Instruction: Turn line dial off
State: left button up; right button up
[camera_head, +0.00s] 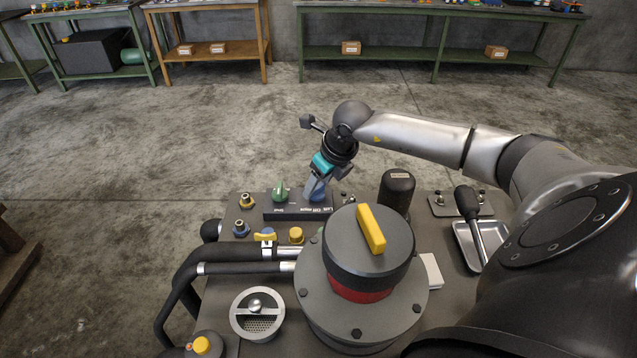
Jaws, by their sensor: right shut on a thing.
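A black panel block (285,214) with white labels stands at the back of the grey bench. A green dial (280,191) sits on its left part. A blue dial (314,191) sits on its right part, above a label that seems to begin with "Line". My right gripper (317,187) comes down from above, tilted, and is shut on the blue dial. Its fingers hide part of that dial, so its pointing direction is unclear. My left gripper is not in view.
A large round housing (350,297) with a yellow-handled cap (371,229) stands in front of the panel. A black cylinder (397,191) stands just right of the gripper. Black hoses (190,275) and yellow-topped fittings lie left. A metal tray (466,247) is right.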

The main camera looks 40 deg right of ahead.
jog(key=shift+n, duration=0.3)
jog(key=n+b, duration=0.1)
jog(key=n+y+b, duration=0.1)
jog(key=n, duration=0.1)
jog(key=shift+d+f+y, duration=0.1)
jog(key=shift+d+y, duration=0.05)
jog(key=shift+y, duration=0.15)
jog(key=shift+w+d+n+g+y+b, duration=0.1)
jog(key=shift+n+g+y+b, duration=0.45)
jog(key=shift+n, duration=0.7)
jog(key=shift+n+g+y+b, duration=0.15)
jog(key=shift+n+g+b, duration=0.1)
jog(key=shift+n+b, duration=0.8)
jog(key=shift+n, duration=0.4)
jog(key=o, duration=1.4)
jog(key=shift+c, duration=0.2)
jog(key=p+v, duration=0.2)
jog(key=v, duration=1.3)
jog(key=shift+r, duration=0.3)
